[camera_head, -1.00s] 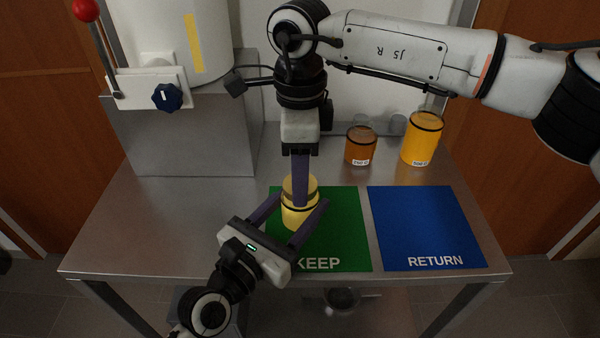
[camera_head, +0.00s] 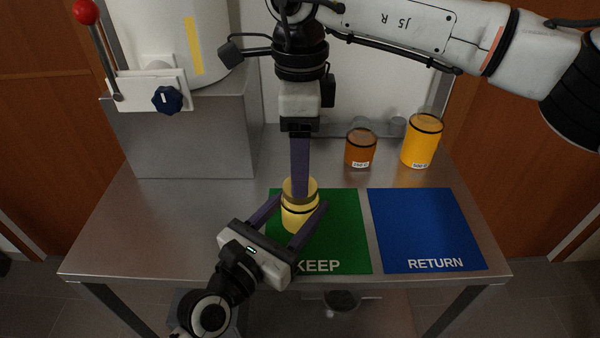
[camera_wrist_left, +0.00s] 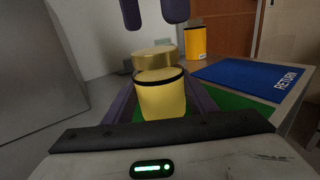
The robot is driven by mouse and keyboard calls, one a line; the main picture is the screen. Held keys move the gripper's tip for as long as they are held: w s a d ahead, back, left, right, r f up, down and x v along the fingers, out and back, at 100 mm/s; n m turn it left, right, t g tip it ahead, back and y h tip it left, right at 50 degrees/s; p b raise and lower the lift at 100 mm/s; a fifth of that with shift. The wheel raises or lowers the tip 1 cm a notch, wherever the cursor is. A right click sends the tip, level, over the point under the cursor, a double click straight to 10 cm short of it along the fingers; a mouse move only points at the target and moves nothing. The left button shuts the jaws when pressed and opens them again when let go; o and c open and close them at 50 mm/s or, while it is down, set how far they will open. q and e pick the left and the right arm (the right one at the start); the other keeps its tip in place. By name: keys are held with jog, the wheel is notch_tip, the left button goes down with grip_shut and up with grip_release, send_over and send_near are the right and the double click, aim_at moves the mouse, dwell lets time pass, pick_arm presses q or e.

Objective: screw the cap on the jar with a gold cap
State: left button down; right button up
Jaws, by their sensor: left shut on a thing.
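A jar with pale yellow contents (camera_head: 297,219) and a black ring stands at the left edge of the green KEEP mat (camera_head: 345,235). A gold cap (camera_head: 287,186) sits on its top; it also shows in the left wrist view (camera_wrist_left: 153,60). I cannot tell how tightly it is seated. My left gripper (camera_head: 294,222) is shut on the jar's body, one finger on each side. My right gripper (camera_head: 300,196) points straight down over the cap. In the left wrist view its two fingertips (camera_wrist_left: 154,26) are apart and above the cap, with nothing between them.
The blue RETURN mat (camera_head: 425,230) lies empty to the right. A brown jar (camera_head: 360,150) and an orange jar (camera_head: 422,145) stand behind the mats. A grey block (camera_head: 185,140) under a white tank (camera_head: 165,40) with a red-knobbed lever fills the back left. The table's front left is clear.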

notch_tip(320, 180, up, 8)
dwell(0.4)
pick_arm(q)
jog(key=c, duration=0.7)
grip_release()
jog(key=v, duration=0.9)
jog(key=shift+s+a+f+b, duration=0.15)
jog(key=shift+s+b, duration=0.1)
jog(key=shift+b, duration=0.15)
jog(key=shift+s+a, duration=0.2)
jog(key=shift+s, duration=0.1)
pick_arm(e)
jog(key=shift+f, duration=0.5)
